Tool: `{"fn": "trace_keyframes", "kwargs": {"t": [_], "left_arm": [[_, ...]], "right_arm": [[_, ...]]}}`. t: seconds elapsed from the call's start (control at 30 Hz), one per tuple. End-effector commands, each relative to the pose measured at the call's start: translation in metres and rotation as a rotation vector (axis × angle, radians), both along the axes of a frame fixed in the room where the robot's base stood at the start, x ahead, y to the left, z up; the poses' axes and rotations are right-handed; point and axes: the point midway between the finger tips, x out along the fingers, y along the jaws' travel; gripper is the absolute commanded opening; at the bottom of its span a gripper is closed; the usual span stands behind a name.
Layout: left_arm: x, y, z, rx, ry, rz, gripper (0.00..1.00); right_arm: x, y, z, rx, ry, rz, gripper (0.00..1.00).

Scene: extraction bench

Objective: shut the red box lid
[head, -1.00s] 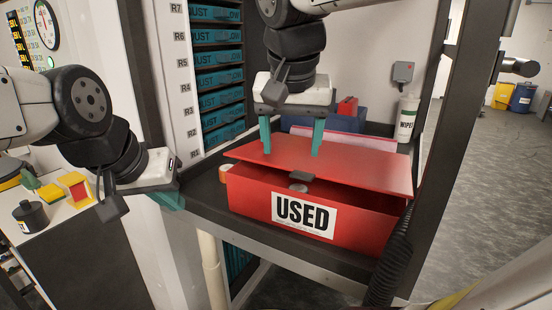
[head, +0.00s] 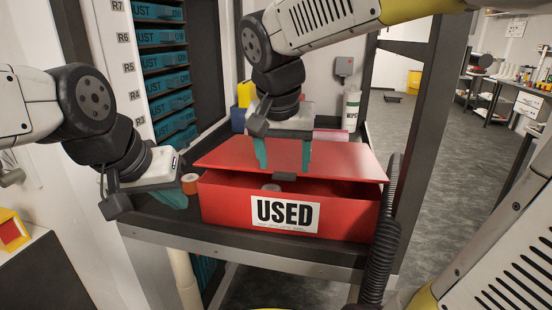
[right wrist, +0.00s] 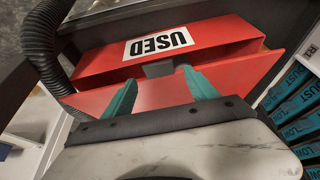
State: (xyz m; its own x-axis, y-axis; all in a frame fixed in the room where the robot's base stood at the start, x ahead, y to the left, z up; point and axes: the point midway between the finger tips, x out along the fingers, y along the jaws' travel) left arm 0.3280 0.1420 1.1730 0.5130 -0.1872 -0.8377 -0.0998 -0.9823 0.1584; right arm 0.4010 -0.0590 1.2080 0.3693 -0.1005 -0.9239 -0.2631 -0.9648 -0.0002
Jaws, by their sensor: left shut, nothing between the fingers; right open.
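The red box (head: 225,208) with a "USED" label stands on a dark shelf. Its red lid (head: 340,165) lies at a low tilt over it, with a dark gap along the front and right side. A dark tab (head: 285,177) sits on the lid's front edge. My right gripper (head: 284,168) is open and empty, its teal fingers pointing down at the lid; I cannot tell whether they touch it. In the right wrist view its fingers (right wrist: 160,98) are spread over the lid (right wrist: 155,95). My left gripper (head: 176,201) is shut and empty, left of the box.
An orange-brown roll (head: 189,184) lies left of the box, near my left gripper. A black corrugated hose (head: 385,240) hangs at the box's right front. A white wipes canister (head: 351,110) stands behind it. A dark upright post (head: 425,110) bounds the shelf on the right.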

Motion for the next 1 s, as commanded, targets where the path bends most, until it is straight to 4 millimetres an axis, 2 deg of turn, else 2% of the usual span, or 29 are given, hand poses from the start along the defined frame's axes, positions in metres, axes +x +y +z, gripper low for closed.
{"fn": "trace_keyframes", "kwargs": {"t": [0.03,0.3,0.37,0.4,1.0], "left_arm": [[0.0,0.0,0.0,0.0,0.0,0.0,0.0],[0.0,0.0,0.0,0.0,0.0,0.0,0.0],[0.0,0.0,0.0,0.0,0.0,0.0,0.0],[0.0,0.0,0.0,0.0,0.0,0.0,0.0],[0.0,0.0,0.0,0.0,0.0,0.0,0.0]], "right_arm": [[0.0,0.0,0.0001,0.0,0.0,0.0,0.67],[-0.0001,0.0,0.0003,0.0,0.0,0.001,0.14],[-0.0001,0.0,0.0003,0.0,0.0,0.001,0.02],[-0.0001,0.0,0.0003,0.0,0.0,0.001,0.0],[-0.0001,0.0,0.0003,0.0,0.0,0.001,0.0]]}}
